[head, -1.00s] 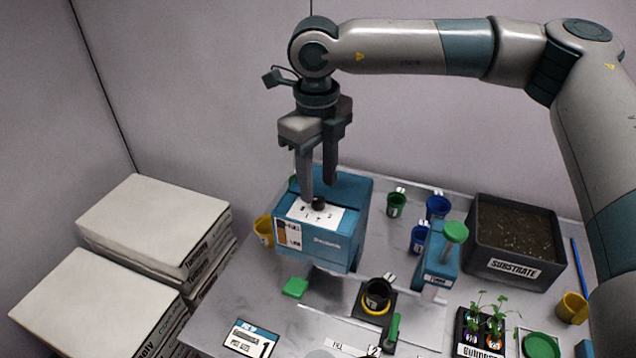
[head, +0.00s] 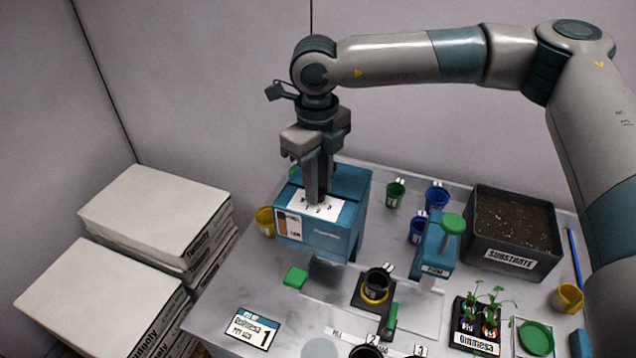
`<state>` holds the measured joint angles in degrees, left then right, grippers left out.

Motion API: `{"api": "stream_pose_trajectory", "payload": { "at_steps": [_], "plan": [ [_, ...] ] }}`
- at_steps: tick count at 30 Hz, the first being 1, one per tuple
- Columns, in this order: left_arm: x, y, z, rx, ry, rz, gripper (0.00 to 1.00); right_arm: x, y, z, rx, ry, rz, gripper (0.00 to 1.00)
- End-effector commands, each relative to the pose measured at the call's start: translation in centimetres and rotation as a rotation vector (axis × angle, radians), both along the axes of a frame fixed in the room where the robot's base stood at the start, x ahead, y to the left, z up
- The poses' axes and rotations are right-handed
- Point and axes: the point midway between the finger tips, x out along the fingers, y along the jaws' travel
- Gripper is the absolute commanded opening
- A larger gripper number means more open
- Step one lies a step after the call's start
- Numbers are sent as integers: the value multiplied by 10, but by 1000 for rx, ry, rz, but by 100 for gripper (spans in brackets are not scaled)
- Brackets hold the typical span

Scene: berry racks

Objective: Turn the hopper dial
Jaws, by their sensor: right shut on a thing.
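The hopper (head: 318,232) is a blue box at the back left of the table. A white dial plate with markings (head: 326,208) lies on its top. My right gripper (head: 316,198) reaches down onto that plate from above, its fingers close together. It is shut on the small dark dial, which the fingers now hide. The dial's setting cannot be read. My left gripper is not in the head view.
A black pot (head: 377,284) sits in a holder in front of the hopper, and a green block (head: 295,278) lies to its left. A blue dispenser with a green knob (head: 437,247) and a substrate bin (head: 470,238) stand to the right. Stacked white bags (head: 155,212) are left of the table.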

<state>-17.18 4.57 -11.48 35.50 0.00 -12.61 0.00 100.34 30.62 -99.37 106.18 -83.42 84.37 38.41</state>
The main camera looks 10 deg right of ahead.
Motion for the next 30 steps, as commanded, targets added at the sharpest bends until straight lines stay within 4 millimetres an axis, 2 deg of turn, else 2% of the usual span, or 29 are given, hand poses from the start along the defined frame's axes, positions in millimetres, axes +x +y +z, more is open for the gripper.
{"api": "stream_pose_trajectory", "payload": {
  "at_steps": [8,14,24,30],
  "plan": [
    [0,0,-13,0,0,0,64,1,-1,-3,-1,-2,46,0],
    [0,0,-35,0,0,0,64,0,0,-5,1,-2,144,0],
    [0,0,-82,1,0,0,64,1,0,-6,2,-4,406,0],
    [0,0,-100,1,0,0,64,0,0,-4,1,-3,552,0]
  ]
}}
